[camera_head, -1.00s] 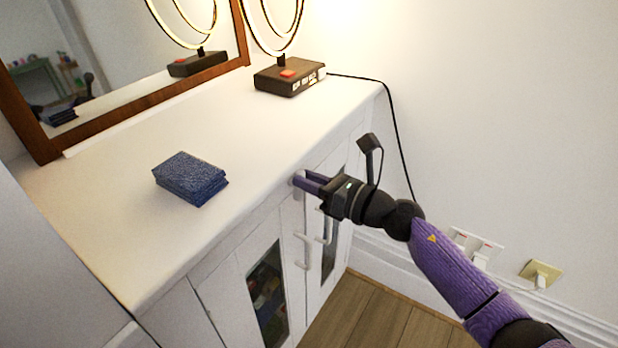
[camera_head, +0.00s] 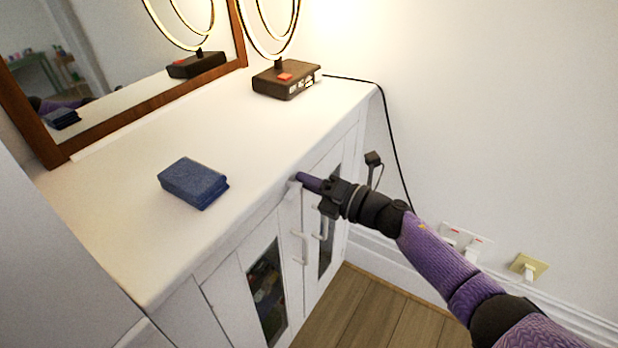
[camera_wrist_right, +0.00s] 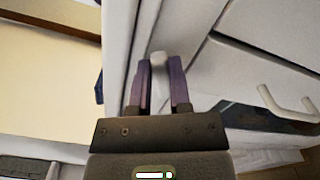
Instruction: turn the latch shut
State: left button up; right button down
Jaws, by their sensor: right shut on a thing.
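The latch (camera_head: 293,186) is a small white piece at the top front edge of the white cabinet (camera_head: 240,262), above the meeting line of its doors. My right gripper (camera_head: 305,181) reaches it from the right and is shut on it. In the right wrist view the latch (camera_wrist_right: 158,62) shows as a pale rounded bar between the two purple fingers of my right gripper (camera_wrist_right: 159,80). The fingers hide part of the latch, and its exact angle is hard to tell. My left gripper is not in view.
A blue block-like stack (camera_head: 193,183) lies on the cabinet top. A black-based ring lamp (camera_head: 286,80) stands at the back, its cable (camera_head: 392,140) running down the wall. A framed mirror (camera_head: 140,102) leans behind. White door handles (camera_head: 303,248) project below the latch.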

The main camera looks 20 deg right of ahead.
jog(key=m, duration=0.2)
jog(key=m+p, duration=0.1)
jog(key=m, duration=0.1)
jog(key=shift+d+f+m, duration=0.1)
jog(key=shift+f+m, duration=0.3)
dwell(0.4)
jog(key=c, duration=0.7)
grip_release()
jog(key=shift+o, duration=0.7)
